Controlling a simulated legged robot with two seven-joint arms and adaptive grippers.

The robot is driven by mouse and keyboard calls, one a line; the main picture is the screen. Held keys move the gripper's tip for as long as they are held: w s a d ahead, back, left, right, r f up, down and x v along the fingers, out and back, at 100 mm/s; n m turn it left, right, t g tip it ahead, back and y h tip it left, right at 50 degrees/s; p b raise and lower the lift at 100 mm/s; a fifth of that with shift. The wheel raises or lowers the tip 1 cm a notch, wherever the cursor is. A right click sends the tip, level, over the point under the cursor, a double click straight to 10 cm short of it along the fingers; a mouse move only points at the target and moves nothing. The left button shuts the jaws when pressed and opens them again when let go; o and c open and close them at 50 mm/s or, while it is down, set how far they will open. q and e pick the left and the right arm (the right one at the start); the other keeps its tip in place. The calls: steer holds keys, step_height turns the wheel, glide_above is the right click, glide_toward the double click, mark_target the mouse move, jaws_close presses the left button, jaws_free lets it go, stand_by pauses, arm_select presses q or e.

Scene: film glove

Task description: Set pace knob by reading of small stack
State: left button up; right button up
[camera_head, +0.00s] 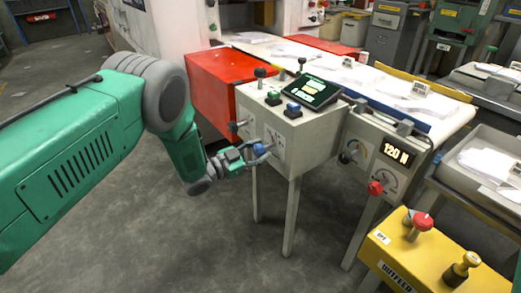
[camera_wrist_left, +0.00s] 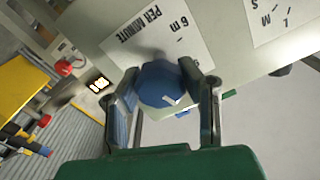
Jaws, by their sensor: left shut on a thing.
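The blue knob (camera_head: 259,149) sits on the front face of a white control box (camera_head: 297,140). In the left wrist view the same knob (camera_wrist_left: 163,84) carries a white pointer mark, beside a dial label (camera_wrist_left: 165,35) reading "PER MINUTE". My left gripper (camera_head: 253,153) is shut on this knob, one finger on each side; its fingers (camera_wrist_left: 166,92) also show in the left wrist view. White stacks (camera_head: 357,76) lie on the conveyor, with small tags; their figures are too small to read. My right gripper is not in view.
A dark tilted screen (camera_head: 310,91) and green and blue buttons top the box. A lit display (camera_head: 398,156) reads 120 N above a red knob (camera_head: 376,188). A yellow outfeed box (camera_head: 430,250) stands at right front. The floor (camera_head: 200,250) in front is clear.

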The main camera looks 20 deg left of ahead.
arm_select(q)
steer(key=m, duration=0.3)
steer(key=shift+s+f+m, duration=0.25)
steer(key=shift+f+m, duration=0.05)
steer(key=shift+f, duration=0.1)
steer(key=shift+a+m, duration=0.1)
steer(key=shift+m, duration=1.6)
steer(key=o, duration=1.2)
steer(key=shift+c, duration=0.2)
steer(key=shift+o, duration=0.2)
steer(key=shift+w+r, duration=0.1)
steer(key=shift+r, duration=0.1)
